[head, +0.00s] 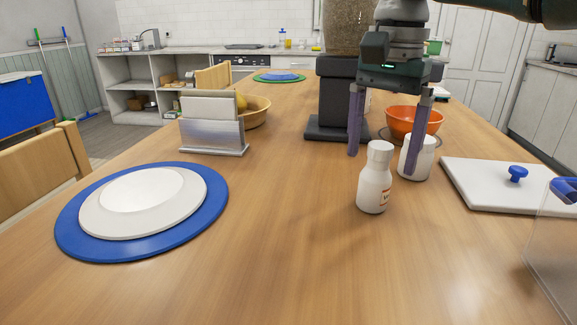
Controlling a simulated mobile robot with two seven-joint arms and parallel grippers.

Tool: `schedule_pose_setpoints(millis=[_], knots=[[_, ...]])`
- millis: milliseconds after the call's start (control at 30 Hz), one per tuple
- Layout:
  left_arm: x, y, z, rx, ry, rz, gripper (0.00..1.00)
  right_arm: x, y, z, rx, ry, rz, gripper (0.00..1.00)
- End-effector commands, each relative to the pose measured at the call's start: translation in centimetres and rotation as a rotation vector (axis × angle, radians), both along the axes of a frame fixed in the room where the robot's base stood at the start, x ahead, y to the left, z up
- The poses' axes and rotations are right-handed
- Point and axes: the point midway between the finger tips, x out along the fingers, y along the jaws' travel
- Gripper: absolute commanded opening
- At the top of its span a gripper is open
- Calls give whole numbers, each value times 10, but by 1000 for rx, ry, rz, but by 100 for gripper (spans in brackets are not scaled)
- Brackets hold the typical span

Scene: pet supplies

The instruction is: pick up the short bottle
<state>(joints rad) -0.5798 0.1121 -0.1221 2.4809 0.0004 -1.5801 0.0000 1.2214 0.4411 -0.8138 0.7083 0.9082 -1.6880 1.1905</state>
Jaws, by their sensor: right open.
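A white bottle (374,188) with a narrower neck, a white cap and a small orange-marked label stands upright on the wooden table. A wider white container (424,160) stands just behind it to the right, partly hidden by a finger of my right gripper; I cannot tell whether it is a bottle or a cup. My right gripper (383,164) points down with its fingers apart. In the picture the bottle's cap shows between the fingertips, but nothing is gripped. My left gripper is not in view.
A black grinder-like machine (327,117) and an orange bowl (403,121) stand behind the bottle. A white board (485,183) with a blue knob lies right, near a clear container (552,243). A blue placemat (80,239) with white plates lies left. The table's front middle is free.

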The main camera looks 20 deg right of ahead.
Motion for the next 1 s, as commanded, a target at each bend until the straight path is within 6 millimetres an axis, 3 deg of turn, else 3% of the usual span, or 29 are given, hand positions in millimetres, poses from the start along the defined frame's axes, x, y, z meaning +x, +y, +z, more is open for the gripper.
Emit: schedule_pose_setpoints(millis=[200, 467, 1000], knots=[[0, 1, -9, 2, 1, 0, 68, 1, -1, -31, 0, 1, 2, 94], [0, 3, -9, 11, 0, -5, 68, 2, -1, -32, 0, -1, 3, 94], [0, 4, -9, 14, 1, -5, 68, 2, -1, -32, 0, -1, 3, 33]])
